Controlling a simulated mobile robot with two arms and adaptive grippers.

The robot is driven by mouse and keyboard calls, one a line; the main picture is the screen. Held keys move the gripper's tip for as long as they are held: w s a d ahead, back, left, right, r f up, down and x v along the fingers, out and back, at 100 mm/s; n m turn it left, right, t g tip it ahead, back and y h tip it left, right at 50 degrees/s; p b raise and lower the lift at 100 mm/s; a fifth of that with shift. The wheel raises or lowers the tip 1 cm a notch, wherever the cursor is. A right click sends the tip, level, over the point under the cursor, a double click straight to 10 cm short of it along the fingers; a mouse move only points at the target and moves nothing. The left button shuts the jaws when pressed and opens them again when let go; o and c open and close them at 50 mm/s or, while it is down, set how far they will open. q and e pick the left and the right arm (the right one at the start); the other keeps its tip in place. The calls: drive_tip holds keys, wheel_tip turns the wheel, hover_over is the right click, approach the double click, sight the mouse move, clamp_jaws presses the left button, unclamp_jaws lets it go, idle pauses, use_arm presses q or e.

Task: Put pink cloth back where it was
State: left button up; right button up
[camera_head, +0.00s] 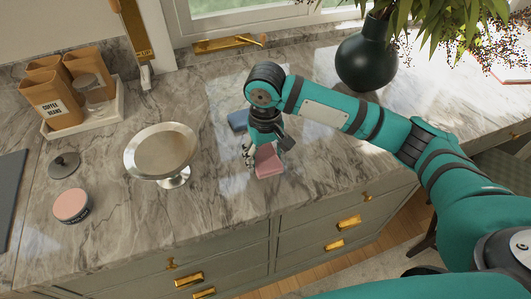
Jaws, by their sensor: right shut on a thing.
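The pink cloth (268,165) is a small folded block near the front edge of the marble counter, above the drawers. My right gripper (260,156) points down from above and is shut on the cloth. The fingers hide part of the cloth's back side. I cannot tell whether the cloth touches the counter. My left gripper is not in view.
A blue folded item (238,121) lies just behind my right gripper. A metal pedestal dish (161,150) stands to the left. Further left are a pink-topped tin (72,205), a dark lid (64,165) and a tray (88,124) with coffee bags. A dark vase (367,62) stands at the back right.

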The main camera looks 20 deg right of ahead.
sight(265, 150)
drive_tip(key=shift+w+d+f, duration=0.1)
drive_tip(key=shift+w+d, duration=0.1)
drive_tip(key=shift+w, duration=0.45)
drive_tip(key=shift+w+d+f, duration=0.1)
drive_tip(key=shift+w+d, duration=0.05)
drive_tip(key=shift+w, duration=0.45)
wheel_tip(265, 150, down, 3)
drive_tip(key=shift+p, duration=0.65)
drive_tip(key=shift+f, duration=0.15)
drive_tip(key=o, duration=1.1)
drive_tip(key=shift+f, duration=0.1)
use_arm(q)
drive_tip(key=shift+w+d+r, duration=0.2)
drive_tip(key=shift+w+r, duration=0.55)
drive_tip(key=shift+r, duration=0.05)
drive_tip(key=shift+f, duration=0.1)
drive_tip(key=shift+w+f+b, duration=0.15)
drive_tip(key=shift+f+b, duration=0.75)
drive_tip(key=shift+b, duration=0.1)
use_arm(e)
wheel_tip(265, 150, up, 12)
drive_tip(key=shift+r, duration=0.15)
